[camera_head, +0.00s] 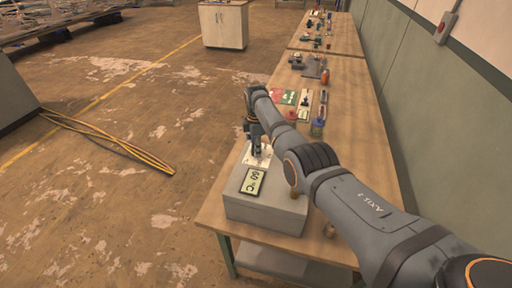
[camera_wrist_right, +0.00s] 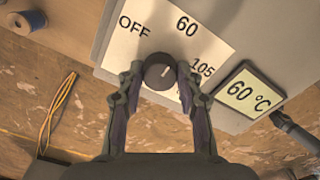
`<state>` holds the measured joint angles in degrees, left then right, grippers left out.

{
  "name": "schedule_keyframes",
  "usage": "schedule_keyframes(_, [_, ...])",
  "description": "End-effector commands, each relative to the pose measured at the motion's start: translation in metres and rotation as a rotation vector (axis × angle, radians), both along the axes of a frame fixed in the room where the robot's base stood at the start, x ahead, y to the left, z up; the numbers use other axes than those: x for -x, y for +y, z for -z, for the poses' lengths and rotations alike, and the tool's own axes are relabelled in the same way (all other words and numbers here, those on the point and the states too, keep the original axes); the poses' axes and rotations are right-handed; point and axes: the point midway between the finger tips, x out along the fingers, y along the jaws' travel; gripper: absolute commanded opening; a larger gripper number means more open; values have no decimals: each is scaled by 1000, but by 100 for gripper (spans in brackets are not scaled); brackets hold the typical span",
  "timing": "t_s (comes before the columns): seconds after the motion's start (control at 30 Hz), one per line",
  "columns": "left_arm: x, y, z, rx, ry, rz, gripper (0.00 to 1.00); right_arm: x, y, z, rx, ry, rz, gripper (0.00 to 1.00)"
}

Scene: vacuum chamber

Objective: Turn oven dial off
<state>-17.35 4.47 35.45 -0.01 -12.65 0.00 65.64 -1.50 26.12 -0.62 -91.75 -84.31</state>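The oven dial (camera_wrist_right: 158,70) is a round dark knob with a small light mark, on a white panel (camera_wrist_right: 205,42) printed OFF, 60 and 105. The mark points to the right side of the knob, away from OFF. The oven is a grey box (camera_head: 262,212) on the near end of the table, with a display (camera_head: 252,181) that reads 60 °C in the right wrist view (camera_wrist_right: 250,92). My right gripper (camera_head: 258,152) is over the panel, its fingers (camera_wrist_right: 159,72) closed in against both sides of the dial. In the head view the gripper hides the dial. My left gripper is not in view.
The long wooden table (camera_head: 345,115) runs away along the green wall. Red and green cards (camera_head: 284,96), bottles and small tools lie beyond the oven. A white cabinet (camera_head: 224,25) stands at the back. Yellow cables (camera_head: 120,143) lie on the open floor to the left.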

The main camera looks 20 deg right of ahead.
Motion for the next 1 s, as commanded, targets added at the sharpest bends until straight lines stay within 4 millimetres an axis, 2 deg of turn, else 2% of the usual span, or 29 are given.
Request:
schedule_keyframes(0.03, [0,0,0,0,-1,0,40,0,0,-1,0,0,0,15])
schedule_keyframes(0.1, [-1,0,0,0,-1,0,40,0,0,-1,0,0,0,6])
schedule_keyframes(0.13, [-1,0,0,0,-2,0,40,0,0,-1,0,0,0,4])
schedule_keyframes(0.47, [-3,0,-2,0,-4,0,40,0,0,-1,0,0,-60,4])
schedule_keyframes(0.67, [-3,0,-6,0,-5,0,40,0,0,-2,0,0,-191,4])
schedule_keyframes(1.0, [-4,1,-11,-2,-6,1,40,-1,0,-2,-1,-2,-508,4])
